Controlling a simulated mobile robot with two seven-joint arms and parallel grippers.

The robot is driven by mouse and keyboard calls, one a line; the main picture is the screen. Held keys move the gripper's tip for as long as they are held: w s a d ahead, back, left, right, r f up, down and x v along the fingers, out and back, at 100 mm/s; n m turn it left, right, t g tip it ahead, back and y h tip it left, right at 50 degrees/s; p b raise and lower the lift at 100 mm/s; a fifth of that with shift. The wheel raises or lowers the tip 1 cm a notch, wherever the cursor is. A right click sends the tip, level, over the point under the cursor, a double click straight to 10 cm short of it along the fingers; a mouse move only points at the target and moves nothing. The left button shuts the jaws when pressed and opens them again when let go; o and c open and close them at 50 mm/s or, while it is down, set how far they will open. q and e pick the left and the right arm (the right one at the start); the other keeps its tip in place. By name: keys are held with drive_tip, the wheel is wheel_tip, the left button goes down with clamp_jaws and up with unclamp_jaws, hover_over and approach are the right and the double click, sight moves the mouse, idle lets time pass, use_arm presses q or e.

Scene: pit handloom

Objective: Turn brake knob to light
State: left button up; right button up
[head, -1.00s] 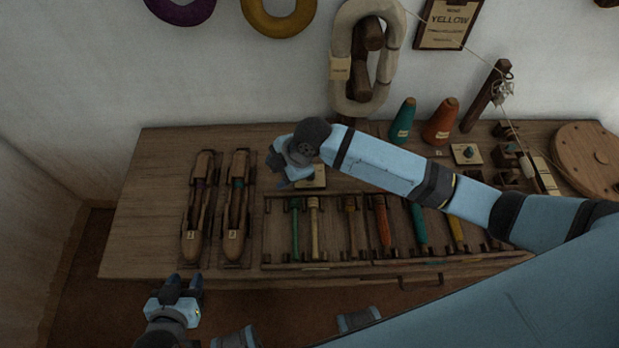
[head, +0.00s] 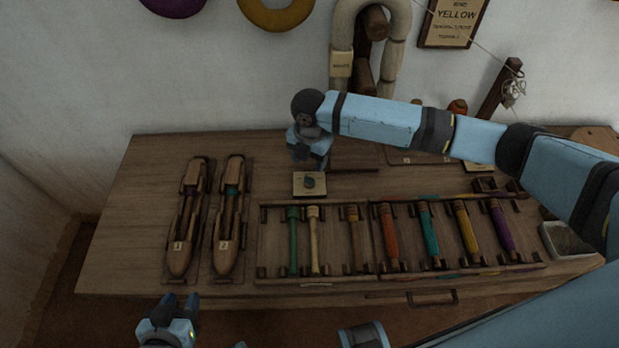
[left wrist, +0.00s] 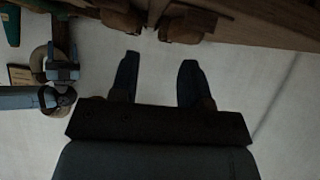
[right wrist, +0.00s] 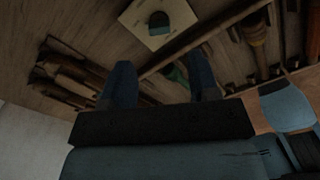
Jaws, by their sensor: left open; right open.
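A small dark green-grey knob (head: 309,181) sits on a pale square plate (head: 299,191) on the bench, above the rack of bobbins. It also shows at the top of the right wrist view (right wrist: 160,20), ahead of the fingers. I cannot read any marks on the plate. My right gripper (head: 318,164) is open, just behind and above the knob and apart from it; its two fingers show spread and empty in the right wrist view (right wrist: 163,78). My left gripper (head: 180,301) is open and empty in front of the bench's front edge, with its fingers apart in the left wrist view (left wrist: 157,75).
Two wooden shuttles (head: 187,220) lie at the bench's left. A rack (head: 335,268) holds several coloured bobbins in front of the knob. A pale skein (head: 342,60) hangs on the wall behind my right arm. The bench's left end is bare.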

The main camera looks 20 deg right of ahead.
sight(310, 179)
wheel_tip(310, 179, down, 6)
drive_tip(key=shift+f+b, duration=0.25)
drive_tip(key=shift+b, duration=0.25)
drive_tip(key=shift+f, duration=0.65)
drive_tip(key=shift+c, duration=0.4)
drive_tip(key=c, duration=0.8)
drive_tip(key=shift+c, duration=0.2)
